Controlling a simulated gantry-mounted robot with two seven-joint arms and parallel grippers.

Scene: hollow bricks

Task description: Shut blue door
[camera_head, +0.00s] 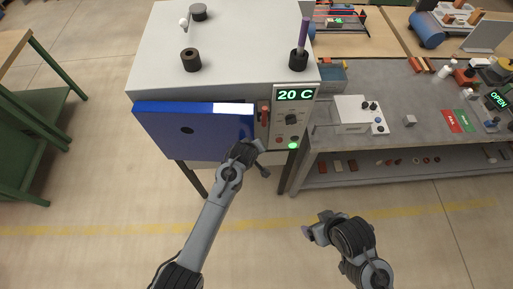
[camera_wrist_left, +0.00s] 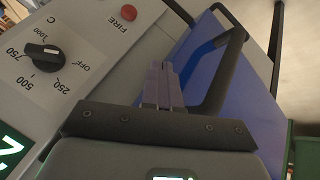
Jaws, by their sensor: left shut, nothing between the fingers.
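The blue door (camera_head: 180,132) is on the front of a grey furnace (camera_head: 235,40); it also shows in the left wrist view (camera_wrist_left: 262,75). In the head view its face stands almost parallel to the furnace front; whether it sits fully flush I cannot tell. A dark bar-shaped handle (camera_wrist_left: 226,72) is on the door.
The control panel (camera_head: 290,125) with a 20 C display, a knob and a green light is right of the door. A red lever (camera_head: 264,113) sits between them. A workbench (camera_head: 400,155) stands at right, a green table (camera_head: 30,120) at left. The floor in front is free.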

